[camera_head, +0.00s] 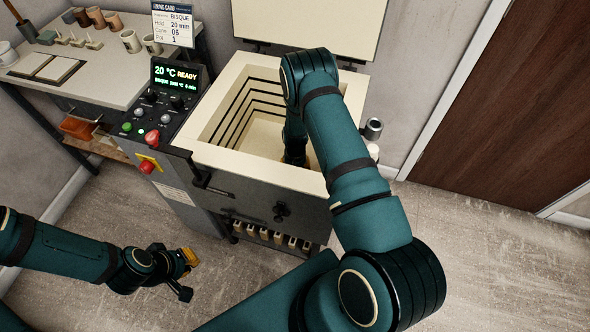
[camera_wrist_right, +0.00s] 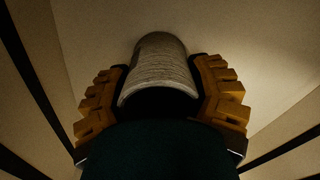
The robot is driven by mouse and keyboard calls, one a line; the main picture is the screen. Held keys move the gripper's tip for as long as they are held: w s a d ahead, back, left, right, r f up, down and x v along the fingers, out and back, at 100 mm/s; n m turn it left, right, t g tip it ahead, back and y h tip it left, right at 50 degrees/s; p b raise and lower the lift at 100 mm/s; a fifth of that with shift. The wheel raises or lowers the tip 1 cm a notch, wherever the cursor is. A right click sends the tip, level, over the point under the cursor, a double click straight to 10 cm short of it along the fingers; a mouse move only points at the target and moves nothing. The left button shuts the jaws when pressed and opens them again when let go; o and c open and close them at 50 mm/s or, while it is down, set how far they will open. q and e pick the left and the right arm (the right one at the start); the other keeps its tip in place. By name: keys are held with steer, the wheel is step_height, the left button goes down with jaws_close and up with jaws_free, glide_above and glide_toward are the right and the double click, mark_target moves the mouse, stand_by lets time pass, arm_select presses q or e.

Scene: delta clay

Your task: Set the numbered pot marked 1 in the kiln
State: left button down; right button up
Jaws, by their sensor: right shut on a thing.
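The kiln (camera_head: 215,158) stands open, with pale walls and dark grooves around its chamber. In the right wrist view, my right gripper (camera_wrist_right: 160,88) is shut on a grey, ribbed cylindrical pot (camera_wrist_right: 157,62), with a ridged yellow pad on each side. The pale kiln floor is behind the pot. I cannot tell whether the pot touches the floor, and no number shows on it. My left gripper (camera_head: 187,275) is open and empty, low in front of the kiln.
The control panel (camera_head: 165,100) reads 20 °C READY. A firing card (camera_head: 173,23) lists bisque and pot 1. Several pots (camera_head: 97,18) and two tiles stand on the bench (camera_head: 100,92) at left. The kiln lid (camera_head: 300,25) is raised behind.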

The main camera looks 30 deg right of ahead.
steer(key=shift+f, duration=0.2)
steer(key=o, duration=1.3)
steer(key=shift+r, duration=0.15)
steer(key=shift+r, duration=0.35)
step_height(320, 180, up, 11)
steer(key=p, duration=0.2)
steer(key=shift+r+p, duration=0.2)
steer(key=shift+p, duration=0.2)
